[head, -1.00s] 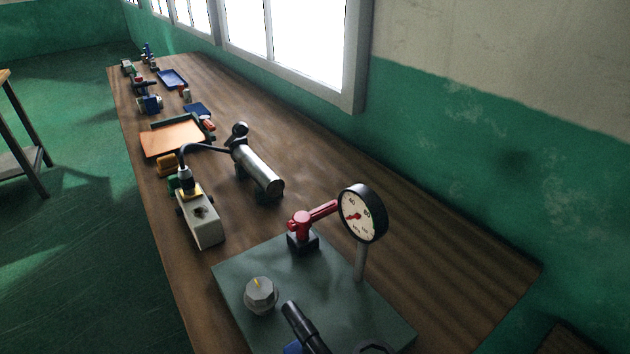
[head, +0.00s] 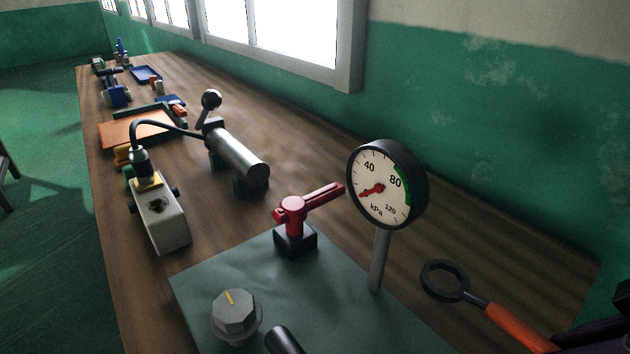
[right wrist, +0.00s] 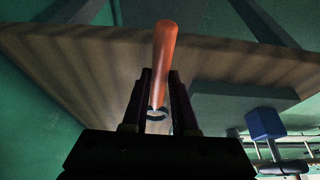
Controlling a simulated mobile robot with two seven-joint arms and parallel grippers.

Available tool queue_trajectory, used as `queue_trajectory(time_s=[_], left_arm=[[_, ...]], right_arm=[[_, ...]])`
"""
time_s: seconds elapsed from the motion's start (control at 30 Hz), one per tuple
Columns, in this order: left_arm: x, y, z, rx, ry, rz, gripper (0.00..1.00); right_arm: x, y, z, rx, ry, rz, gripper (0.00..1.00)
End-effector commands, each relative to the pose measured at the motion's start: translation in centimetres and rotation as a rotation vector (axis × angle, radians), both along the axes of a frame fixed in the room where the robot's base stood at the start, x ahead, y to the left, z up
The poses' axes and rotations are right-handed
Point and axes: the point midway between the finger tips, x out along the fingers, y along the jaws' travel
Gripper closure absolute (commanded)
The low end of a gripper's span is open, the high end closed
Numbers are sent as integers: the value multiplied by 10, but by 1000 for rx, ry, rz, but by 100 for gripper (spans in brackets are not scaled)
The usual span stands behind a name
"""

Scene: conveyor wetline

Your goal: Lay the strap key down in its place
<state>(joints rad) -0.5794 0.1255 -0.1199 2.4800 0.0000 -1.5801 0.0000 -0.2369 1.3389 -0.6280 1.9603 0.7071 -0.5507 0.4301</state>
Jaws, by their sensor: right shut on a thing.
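The strap key has a black ring (head: 443,281) and an orange handle (head: 517,328). It shows at the lower right in the head view, in front of the wooden bench top. My right gripper (right wrist: 160,78) is shut on the strap key; the orange handle (right wrist: 165,48) stands between its fingers in the right wrist view. In the head view only a dark part of this gripper (head: 603,337) shows at the lower right edge. I cannot tell how high the key is above the bench. No marked place for it is recognisable. My left gripper is not in view.
A grey-green panel (head: 330,318) carries a pressure gauge (head: 387,184) on a post, a red lever valve (head: 294,213) and a grey knob (head: 236,314). A metal cylinder (head: 237,156) and a white block (head: 163,220) stand beyond. The bench right of the gauge (head: 490,235) looks bare.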

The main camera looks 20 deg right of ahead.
Motion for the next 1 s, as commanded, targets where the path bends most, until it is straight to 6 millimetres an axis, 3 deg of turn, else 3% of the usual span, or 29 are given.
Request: queue_trajectory(time_s=[0.17, 0.7, 1.0], left_arm=[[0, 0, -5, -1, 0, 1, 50], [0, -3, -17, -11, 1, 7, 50], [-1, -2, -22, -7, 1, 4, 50]], right_arm=[[17, 6, -1, 2, -9, -5, 100], [137, 57, 0, 3, -5, 0, 100], [169, 71, 0, 2, -3, 1, 100]])
